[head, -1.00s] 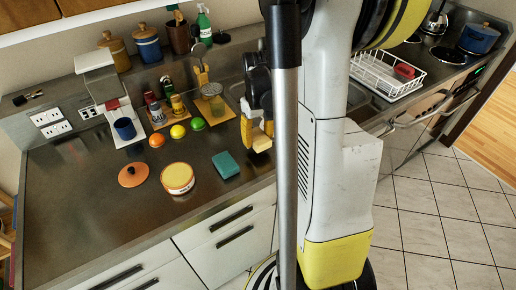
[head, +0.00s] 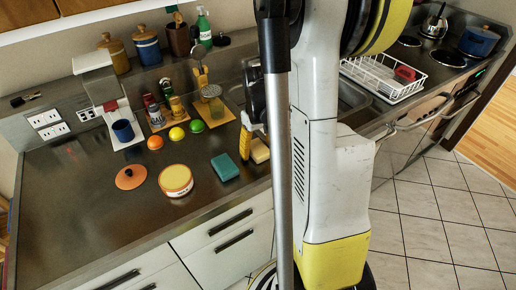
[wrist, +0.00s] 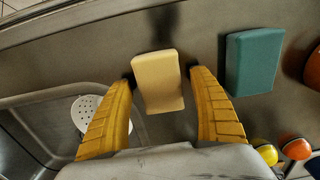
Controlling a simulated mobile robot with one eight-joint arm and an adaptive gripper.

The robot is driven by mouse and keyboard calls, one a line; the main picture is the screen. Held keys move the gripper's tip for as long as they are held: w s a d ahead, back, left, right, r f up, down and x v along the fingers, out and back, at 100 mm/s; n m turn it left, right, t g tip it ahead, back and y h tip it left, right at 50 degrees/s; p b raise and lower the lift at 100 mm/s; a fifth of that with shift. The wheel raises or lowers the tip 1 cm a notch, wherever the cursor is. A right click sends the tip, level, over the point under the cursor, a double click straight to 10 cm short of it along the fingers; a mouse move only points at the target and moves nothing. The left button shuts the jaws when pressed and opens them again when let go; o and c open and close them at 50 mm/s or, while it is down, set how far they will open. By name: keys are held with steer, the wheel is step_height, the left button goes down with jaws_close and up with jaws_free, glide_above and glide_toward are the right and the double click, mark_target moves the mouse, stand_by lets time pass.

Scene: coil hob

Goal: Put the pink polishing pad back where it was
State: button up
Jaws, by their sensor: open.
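No clearly pink pad shows. A pale cream-beige block like a pad (wrist: 158,82) lies on the dark counter in the wrist view, between the fingertips of my open gripper (wrist: 162,78). A gap shows on each side of it, wider on the right. In the head view the block (head: 260,151) is near the counter's front edge, just right of a yellow finger of my gripper (head: 245,143); my arm hides much of the rest. A teal sponge (head: 225,167) lies to its left and shows right of my gripper in the wrist view (wrist: 254,60).
An orange lid (head: 130,177) and a round yellow-topped container (head: 175,180) stand farther left. The sink (wrist: 50,110) borders the block's area. A white dish rack (head: 385,80) holds a red item (head: 405,73).

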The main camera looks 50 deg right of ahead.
mark_target(258, 147)
step_height(258, 147, up, 12)
steer(key=p, duration=0.4)
steer(key=s+a+r+n+t, duration=0.1)
steer(key=a+r+t, duration=0.1)
steer(key=a, duration=0.6)
steer(key=s+a+r+t, duration=0.2)
steer(key=a+r, duration=0.1)
steer(key=a, duration=0.6)
steer(key=s+a+r+n+t, duration=0.1)
steer(key=s+a+r+t, duration=0.1)
steer(key=a, duration=0.6)
steer(key=shift+s+a+r+n+t, duration=0.25)
steer(key=shift+a+r+n+t, duration=0.05)
steer(key=shift+r+t, duration=0.3)
